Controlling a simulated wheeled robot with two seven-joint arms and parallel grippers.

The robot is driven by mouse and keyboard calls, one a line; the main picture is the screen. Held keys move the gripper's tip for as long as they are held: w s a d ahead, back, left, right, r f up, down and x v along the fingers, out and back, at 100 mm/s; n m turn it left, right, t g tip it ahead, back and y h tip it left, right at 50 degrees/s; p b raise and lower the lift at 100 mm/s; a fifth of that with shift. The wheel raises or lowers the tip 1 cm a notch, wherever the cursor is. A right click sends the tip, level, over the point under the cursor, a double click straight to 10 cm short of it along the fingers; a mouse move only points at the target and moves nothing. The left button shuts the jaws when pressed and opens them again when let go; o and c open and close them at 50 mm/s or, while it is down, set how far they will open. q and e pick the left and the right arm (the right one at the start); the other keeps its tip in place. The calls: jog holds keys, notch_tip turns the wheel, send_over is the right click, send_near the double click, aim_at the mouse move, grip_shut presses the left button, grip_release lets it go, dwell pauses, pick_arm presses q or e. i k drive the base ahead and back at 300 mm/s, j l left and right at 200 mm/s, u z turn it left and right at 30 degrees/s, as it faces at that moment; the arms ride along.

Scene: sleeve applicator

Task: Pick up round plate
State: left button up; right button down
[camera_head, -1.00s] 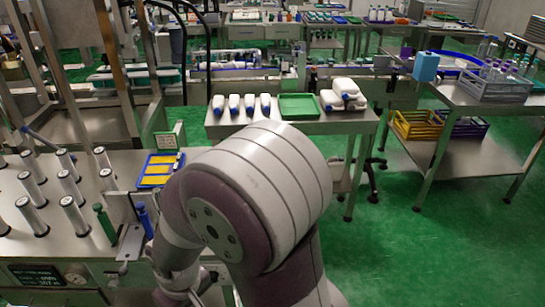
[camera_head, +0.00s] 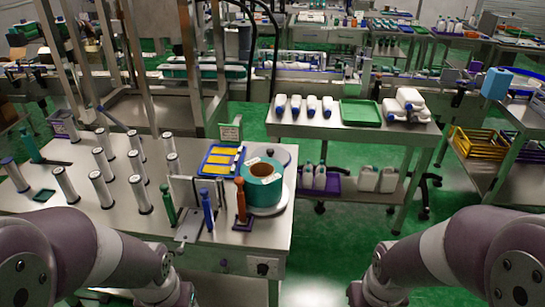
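A teal roll (camera_head: 263,184) with a brown core stands at the right end of the workbench. It rests on a pale round base (camera_head: 284,205), whose rim shows below it. A grey round disc (camera_head: 285,152) shows partly behind the roll; the roll hides the rest of it. I cannot tell for sure which of these two round pieces is the round plate. My two arms come in from the lower left and lower right corners. Both grippers are below the picture's edge, out of view.
Several white cylinders (camera_head: 103,164) stand on the workbench (camera_head: 70,205) at left. Green, blue and orange tools (camera_head: 240,200) stand before the roll. A yellow-and-blue tray (camera_head: 221,160) lies behind them. A side table (camera_head: 350,130) holds bottles and a green tray.

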aim_at(280, 154)
jog(key=i+l+z, duration=0.25)
jog(key=i, duration=0.15)
jog(key=i+l+z, duration=0.15)
jog(key=i+z, duration=0.15)
jog(key=i, duration=0.15)
jog(key=i+z, duration=0.25)
jog(key=i, duration=0.2)
